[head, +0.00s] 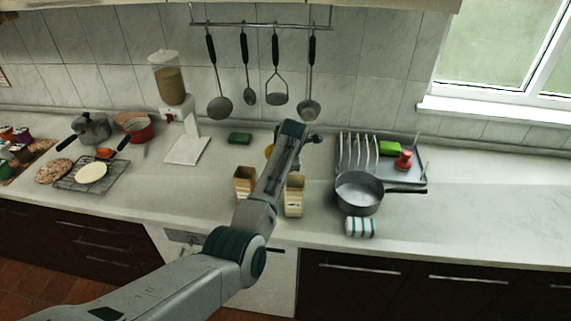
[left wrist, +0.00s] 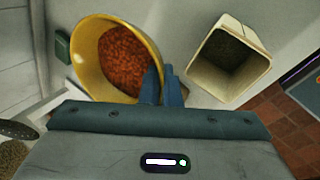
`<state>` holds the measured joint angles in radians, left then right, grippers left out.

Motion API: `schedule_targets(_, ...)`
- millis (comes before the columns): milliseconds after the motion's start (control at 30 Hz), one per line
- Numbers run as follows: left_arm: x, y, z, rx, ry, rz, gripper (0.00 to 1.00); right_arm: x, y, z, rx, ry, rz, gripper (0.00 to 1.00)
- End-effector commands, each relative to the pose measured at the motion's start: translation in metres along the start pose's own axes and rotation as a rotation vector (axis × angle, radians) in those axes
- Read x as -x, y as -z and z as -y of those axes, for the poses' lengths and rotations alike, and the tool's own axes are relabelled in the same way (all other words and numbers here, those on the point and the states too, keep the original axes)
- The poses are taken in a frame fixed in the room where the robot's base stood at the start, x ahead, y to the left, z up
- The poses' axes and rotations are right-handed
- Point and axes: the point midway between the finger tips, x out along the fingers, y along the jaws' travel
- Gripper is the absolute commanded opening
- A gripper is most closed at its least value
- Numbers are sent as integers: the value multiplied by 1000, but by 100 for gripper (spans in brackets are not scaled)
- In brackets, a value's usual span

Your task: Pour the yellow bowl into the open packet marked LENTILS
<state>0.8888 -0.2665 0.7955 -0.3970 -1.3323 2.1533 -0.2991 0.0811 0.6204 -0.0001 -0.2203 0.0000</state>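The yellow bowl (left wrist: 88,68) holds orange-red lentil-like grains (left wrist: 125,58) in the left wrist view. In the head view only a sliver of the bowl (head: 269,152) shows behind my left arm. My left gripper (left wrist: 162,78) has its fingers close together on the bowl's rim, one on each side of the wall. In the head view this gripper (head: 290,140) is over the counter, its fingertips hidden. An open packet (left wrist: 205,75) with dark contents stands apart from the bowl. The head view shows a left packet (head: 244,180) and a right packet (head: 294,195); their labels are unreadable.
A grey saucepan (head: 358,195) stands right of the packets, with a striped roll (head: 360,228) in front. A dish rack (head: 405,176) is behind it. A green sponge (head: 240,138) and a white stand (head: 187,149) are left of my arm. Counter at far right is clear.

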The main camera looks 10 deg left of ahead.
Motion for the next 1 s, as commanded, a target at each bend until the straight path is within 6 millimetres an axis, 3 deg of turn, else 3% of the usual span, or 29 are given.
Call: schedule_targets(1000,8,20,-2,84,-27,179,0,24,1,0,-1,2,1,36)
